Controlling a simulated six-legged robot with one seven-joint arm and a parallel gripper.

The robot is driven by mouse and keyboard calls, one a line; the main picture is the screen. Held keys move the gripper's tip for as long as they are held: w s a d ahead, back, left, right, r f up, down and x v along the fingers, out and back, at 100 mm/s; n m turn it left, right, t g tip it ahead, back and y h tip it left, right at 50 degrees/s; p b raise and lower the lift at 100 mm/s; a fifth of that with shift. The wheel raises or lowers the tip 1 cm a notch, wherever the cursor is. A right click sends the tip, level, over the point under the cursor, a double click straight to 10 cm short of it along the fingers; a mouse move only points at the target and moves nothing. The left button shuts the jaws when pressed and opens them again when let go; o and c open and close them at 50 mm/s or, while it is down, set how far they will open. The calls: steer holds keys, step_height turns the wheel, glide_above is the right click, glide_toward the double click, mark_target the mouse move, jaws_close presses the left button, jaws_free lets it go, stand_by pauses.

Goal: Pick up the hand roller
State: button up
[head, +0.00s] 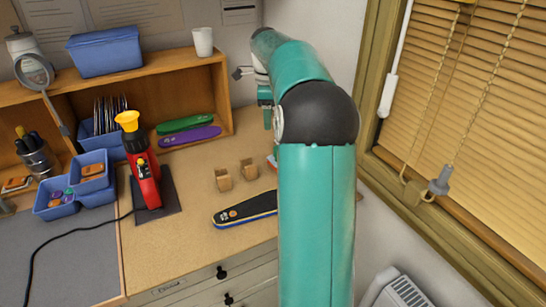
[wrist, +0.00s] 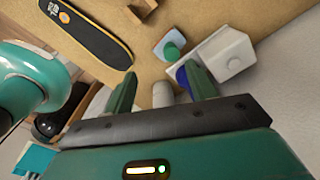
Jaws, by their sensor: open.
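My gripper (wrist: 163,92) is open in the wrist view, its two green fingers apart. A pale, rounded cylinder (wrist: 162,94) shows between the fingers, and a blue part (wrist: 182,76) shows beside the right finger. These may belong to the hand roller, but I cannot tell for sure; the gripper body hides what lies below. In the head view my gripper (head: 267,112) is above the right part of the bench, mostly behind my teal arm. No hand roller can be made out clearly there.
A dark insole-shaped board (head: 245,209) lies on the bench (head: 185,245); it also shows in the wrist view (wrist: 88,32). Two small wooden blocks (head: 223,179) stand behind it. A white box (wrist: 225,54) and a small green-topped item (wrist: 169,46) are near my fingers. A red tool (head: 146,180) stands left.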

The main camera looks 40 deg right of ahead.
steer(key=d+f, duration=0.1)
steer(key=f, duration=0.2)
steer(key=d+f+m, duration=0.1)
steer(key=f, duration=0.2)
steer(key=d+f+m, duration=0.1)
steer(key=d+f, duration=0.1)
steer(key=f, duration=0.1)
steer(key=shift+s+f, duration=0.2)
steer(key=shift+s, duration=0.15)
steer(key=shift+f, duration=3)
steer(key=shift+w+r, duration=0.1)
jaws_close()
